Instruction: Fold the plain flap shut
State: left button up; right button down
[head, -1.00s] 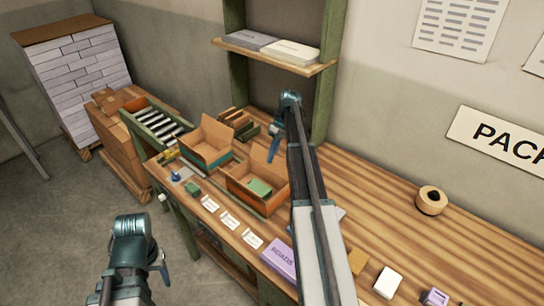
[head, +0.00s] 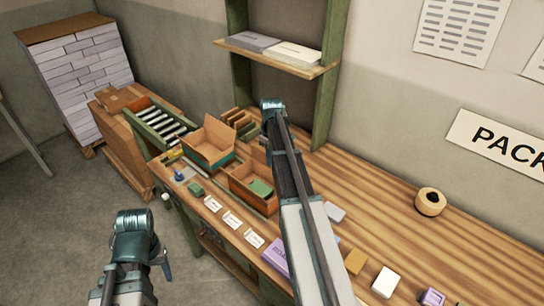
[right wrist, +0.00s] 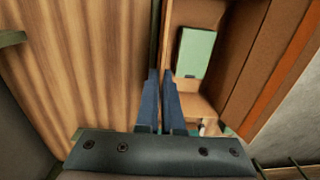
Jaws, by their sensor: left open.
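An open brown carton (head: 240,187) stands on the bench with a green block (head: 261,188) inside. In the right wrist view the carton's inside (right wrist: 225,70) and the green block (right wrist: 195,52) lie right of my fingers. I cannot tell which of its flaps is the plain one. My right gripper (right wrist: 161,76) has its fingers close together, with nothing clearly between them, beside the carton's edge; whether they touch it is unclear. In the head view my right arm hides its fingers and part of the carton. My left gripper (head: 166,268) is open, off the bench's front.
A second open carton (head: 209,150) with a teal base stands to the left, its flaps up. White cards (head: 232,219) lie along the front edge, near a purple box (head: 275,258). A roll of tape (head: 430,202) sits on the clear bench (head: 385,215) at right.

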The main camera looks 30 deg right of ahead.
jog(key=shift+s+a+f+h, duration=0.15)
jog(key=shift+a+h, duration=0.1)
jog(key=shift+h, duration=0.3)
jog(key=shift+s+a+r+h, duration=0.15)
jog(key=shift+a+h, duration=0.1)
jog(key=shift+h, duration=0.3)
jog(key=shift+t, duration=0.3)
